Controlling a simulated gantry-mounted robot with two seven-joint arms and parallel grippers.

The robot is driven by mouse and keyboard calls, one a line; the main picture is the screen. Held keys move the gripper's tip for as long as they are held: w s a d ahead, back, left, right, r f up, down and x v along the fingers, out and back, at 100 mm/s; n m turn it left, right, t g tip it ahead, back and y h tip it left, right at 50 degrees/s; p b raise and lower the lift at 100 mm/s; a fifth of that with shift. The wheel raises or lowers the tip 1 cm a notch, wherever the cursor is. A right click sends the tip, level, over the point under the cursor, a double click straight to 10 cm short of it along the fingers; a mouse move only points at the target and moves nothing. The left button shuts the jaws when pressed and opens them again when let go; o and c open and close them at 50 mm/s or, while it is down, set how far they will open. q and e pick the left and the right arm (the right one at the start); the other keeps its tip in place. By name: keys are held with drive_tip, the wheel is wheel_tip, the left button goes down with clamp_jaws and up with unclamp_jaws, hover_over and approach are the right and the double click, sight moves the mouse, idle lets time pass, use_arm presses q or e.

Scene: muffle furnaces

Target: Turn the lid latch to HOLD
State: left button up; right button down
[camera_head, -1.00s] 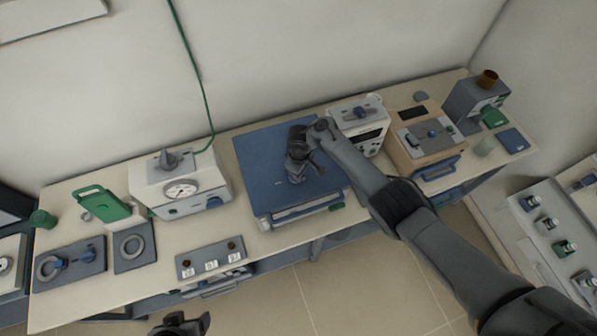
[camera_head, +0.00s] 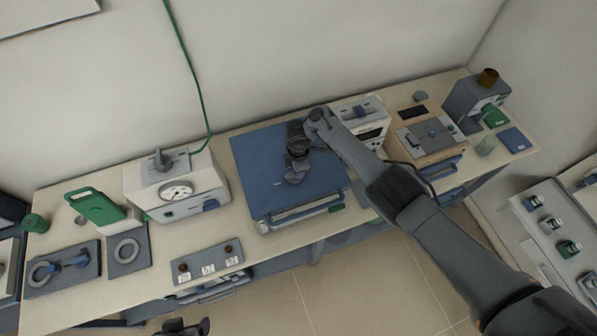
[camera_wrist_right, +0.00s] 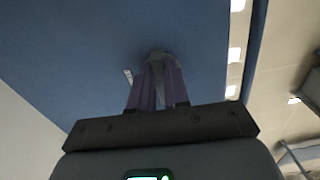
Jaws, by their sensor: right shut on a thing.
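The blue box (camera_head: 262,170) with a broad flat lid stands in the middle of the bench. A small grey latch (camera_head: 293,178) is on its lid, mostly hidden under my right gripper (camera_head: 296,166) in the head view. In the right wrist view the purple fingers of my right gripper (camera_wrist_right: 157,85) are shut on the grey latch (camera_wrist_right: 158,56) against the blue lid (camera_wrist_right: 90,45). A small white mark (camera_wrist_right: 128,76) sits on the lid beside the latch; I cannot read it. Part of my left gripper (camera_head: 182,327) shows at the bottom edge, away from the bench; its jaws are unclear.
A white device with a dial (camera_head: 177,190) stands left of the blue box. A white unit (camera_head: 362,120) and a tan unit (camera_head: 426,137) stand close on its right. A grey panel with small knobs (camera_head: 208,263) lies at the front edge. A green cable (camera_head: 188,60) hangs down the wall.

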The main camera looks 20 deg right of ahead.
drive_tip(key=shift+n, duration=0.5)
drive_tip(key=c, duration=1.1)
unclamp_jaws()
drive_tip(key=shift+r, duration=0.15)
drive_tip(key=shift+r, duration=0.25)
wheel_tip(320, 180, up, 10)
drive_tip(key=p, duration=0.4)
drive_tip(key=shift+a+f, duration=0.1)
